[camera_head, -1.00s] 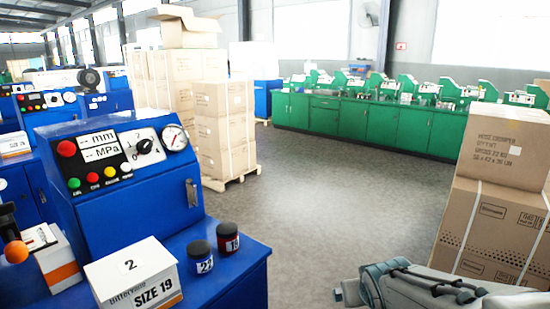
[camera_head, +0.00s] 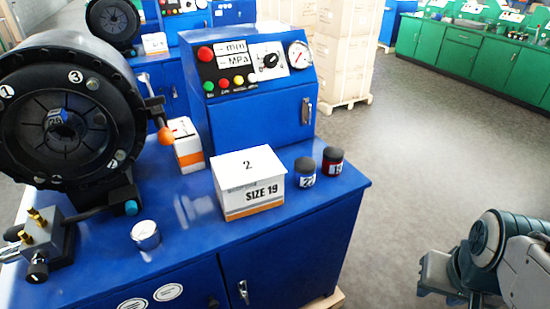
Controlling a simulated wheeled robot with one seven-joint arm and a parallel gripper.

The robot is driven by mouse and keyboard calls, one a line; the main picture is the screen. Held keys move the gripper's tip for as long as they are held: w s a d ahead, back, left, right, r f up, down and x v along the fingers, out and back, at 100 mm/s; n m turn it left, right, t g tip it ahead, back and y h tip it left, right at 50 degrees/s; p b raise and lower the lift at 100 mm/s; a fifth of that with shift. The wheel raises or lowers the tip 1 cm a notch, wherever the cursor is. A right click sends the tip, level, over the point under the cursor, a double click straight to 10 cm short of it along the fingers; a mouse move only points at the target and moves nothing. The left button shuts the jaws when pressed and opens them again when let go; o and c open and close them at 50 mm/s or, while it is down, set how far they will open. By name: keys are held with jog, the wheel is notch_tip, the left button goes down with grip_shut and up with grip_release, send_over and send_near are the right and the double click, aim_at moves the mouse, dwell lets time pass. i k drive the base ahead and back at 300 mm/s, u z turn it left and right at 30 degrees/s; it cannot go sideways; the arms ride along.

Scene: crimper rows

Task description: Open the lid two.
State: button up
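A white box with a closed lid marked "2" (camera_head: 247,163) and "SIZE 19" on its front stands upright on the blue workbench (camera_head: 185,250), near the middle of the view. An orange stripe runs along its lower edge. Part of my grey arm shows at the lower right, over the floor and well apart from the bench and the box. I cannot make out gripper fingers on it.
Behind is a blue control panel (camera_head: 260,118). Floor at right is clear.

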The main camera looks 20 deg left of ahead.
aim_at(239, 168)
jog(key=u, duration=3.15)
jog(key=k, duration=0.35)
jog(key=z, duration=2.55)
